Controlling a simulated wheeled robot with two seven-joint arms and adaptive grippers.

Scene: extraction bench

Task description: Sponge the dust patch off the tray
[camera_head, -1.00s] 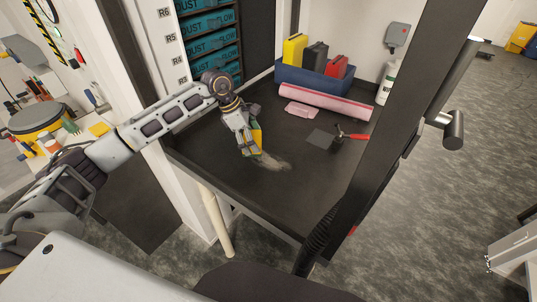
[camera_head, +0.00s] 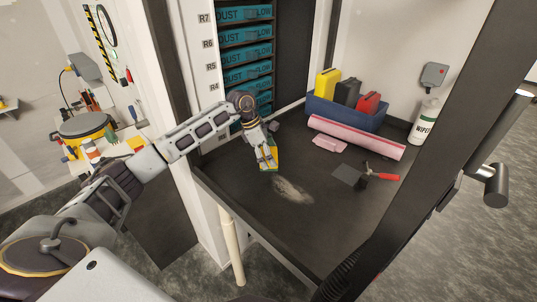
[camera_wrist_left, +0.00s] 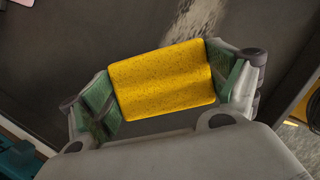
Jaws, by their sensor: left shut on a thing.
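My left gripper (camera_head: 267,158) is shut on a yellow sponge with green on it (camera_head: 273,156), over the left part of the dark tray (camera_head: 240,187). In the left wrist view the yellow sponge (camera_wrist_left: 162,80) sits between the two fingers. A pale, streaky dust patch (camera_head: 292,189) lies on the tray, nearer the front edge than the sponge. Part of the dust patch (camera_wrist_left: 195,22) also shows beyond the sponge in the left wrist view. I cannot tell whether the sponge touches the tray. My right gripper is not in view.
A blue bin (camera_head: 345,115) with yellow, black and red cases stands at the back, with a pink roll (camera_head: 355,137) before it. A pink cloth (camera_head: 330,144), a dark square (camera_head: 349,174), a red-handled tool (camera_head: 383,176) and a wipes bottle (camera_head: 424,122) are to the right. A dark post crosses the right side.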

